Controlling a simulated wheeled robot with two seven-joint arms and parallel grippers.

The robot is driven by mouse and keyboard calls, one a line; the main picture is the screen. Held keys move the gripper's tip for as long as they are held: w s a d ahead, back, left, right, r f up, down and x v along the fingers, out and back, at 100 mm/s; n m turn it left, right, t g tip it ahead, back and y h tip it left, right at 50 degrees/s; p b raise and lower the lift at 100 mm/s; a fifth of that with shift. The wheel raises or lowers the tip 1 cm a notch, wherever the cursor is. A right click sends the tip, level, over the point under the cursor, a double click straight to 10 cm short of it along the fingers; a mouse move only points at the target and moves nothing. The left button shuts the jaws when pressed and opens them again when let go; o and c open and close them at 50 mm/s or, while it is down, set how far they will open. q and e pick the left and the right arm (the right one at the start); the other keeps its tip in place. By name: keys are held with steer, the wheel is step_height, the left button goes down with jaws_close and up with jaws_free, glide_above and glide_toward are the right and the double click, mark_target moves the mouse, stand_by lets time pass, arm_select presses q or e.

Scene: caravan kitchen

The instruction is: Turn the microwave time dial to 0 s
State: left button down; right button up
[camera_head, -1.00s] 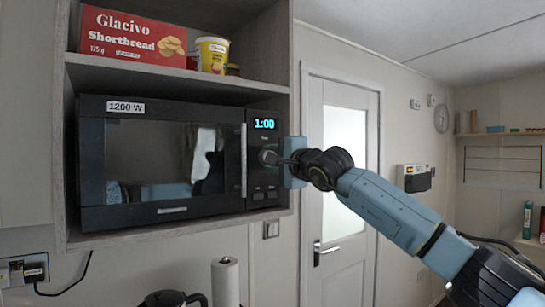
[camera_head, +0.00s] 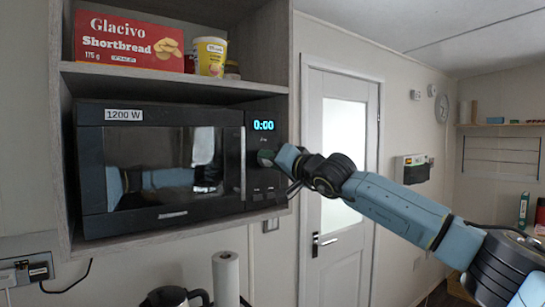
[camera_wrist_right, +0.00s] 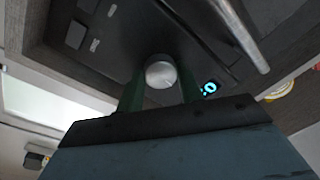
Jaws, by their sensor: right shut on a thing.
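The black microwave (camera_head: 160,165) sits in the lower bay of the wall cabinet with its door shut. Its display (camera_head: 264,126) reads 0:00. The round time dial (camera_wrist_right: 161,72) shows between my fingers in the wrist view; in the head view my gripper mostly covers it. My right gripper (camera_head: 270,157) reaches in from the right and is shut on the dial. In the wrist view its two green fingers (camera_wrist_right: 160,92) stand on either side of the dial. My left gripper is not in view.
Above the microwave, a shelf holds a red shortbread box (camera_head: 129,41) and a yellow tub (camera_head: 209,56). The silver door handle (camera_head: 243,163) stands close left of the dial. Buttons (camera_head: 263,195) lie below it. A kettle (camera_head: 173,298) and paper roll (camera_head: 226,279) stand below.

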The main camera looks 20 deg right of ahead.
steer(key=shift+n, duration=0.6)
steer(key=o, duration=1)
steer(key=shift+s, duration=0.1)
steer(key=b+v, duration=0.5)
steer(key=v, duration=0.8)
steer(key=shift+s+d, duration=0.1)
